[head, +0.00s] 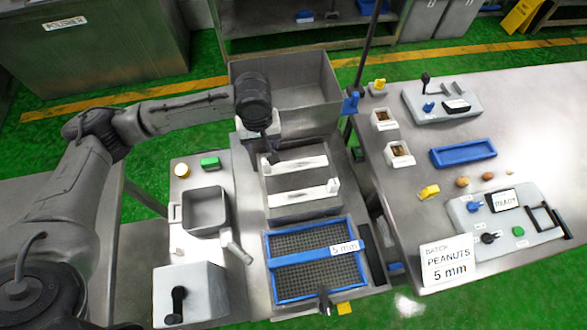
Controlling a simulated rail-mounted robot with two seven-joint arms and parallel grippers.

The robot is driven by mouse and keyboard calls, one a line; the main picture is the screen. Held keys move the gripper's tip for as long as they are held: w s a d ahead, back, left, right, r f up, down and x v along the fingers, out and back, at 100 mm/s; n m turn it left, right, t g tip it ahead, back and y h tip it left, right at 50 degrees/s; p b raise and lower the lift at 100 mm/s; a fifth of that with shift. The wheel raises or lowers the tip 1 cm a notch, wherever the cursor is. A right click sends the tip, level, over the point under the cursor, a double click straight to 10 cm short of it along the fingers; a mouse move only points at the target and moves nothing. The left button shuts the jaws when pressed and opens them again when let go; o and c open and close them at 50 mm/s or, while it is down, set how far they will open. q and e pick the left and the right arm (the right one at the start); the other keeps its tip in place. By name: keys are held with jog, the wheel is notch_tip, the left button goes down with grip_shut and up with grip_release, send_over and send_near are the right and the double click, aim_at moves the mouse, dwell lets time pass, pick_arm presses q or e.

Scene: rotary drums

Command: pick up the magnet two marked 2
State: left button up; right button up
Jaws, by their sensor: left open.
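Two pale bars lie across the grey drawer-like housing in the middle of the head view: a far bar (300,164) and a near bar (303,196). They look like the magnets, but I cannot read a 2 on either. My left gripper (272,158) points down at the left end of the far bar. It is open and holds nothing that I can see. Whether its fingers touch the bar I cannot tell. The wrist hides part of the housing's far left corner. My right gripper is not in view.
A blue-framed sieve (281,296) marked 5 mm lies in front of the housing. A deep metal bin (312,82) stands behind it. On the left are a square pan (205,189) and a green block (210,162). The right table holds a blue tray (463,163) and a PEANUTS sign (448,262).

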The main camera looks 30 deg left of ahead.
aim_at(265, 161)
pick_arm(q)
notch_tip(265, 161, down, 7)
jog(key=shift+f+b, duration=0.2)
jog(key=shift+b, duration=0.3)
jog(key=shift+w+f+b, duration=0.15)
jog(key=shift+f+b, duration=0.35)
jog(key=shift+f, duration=2.3)
jog(key=shift+a, duration=0.1)
grip_shut()
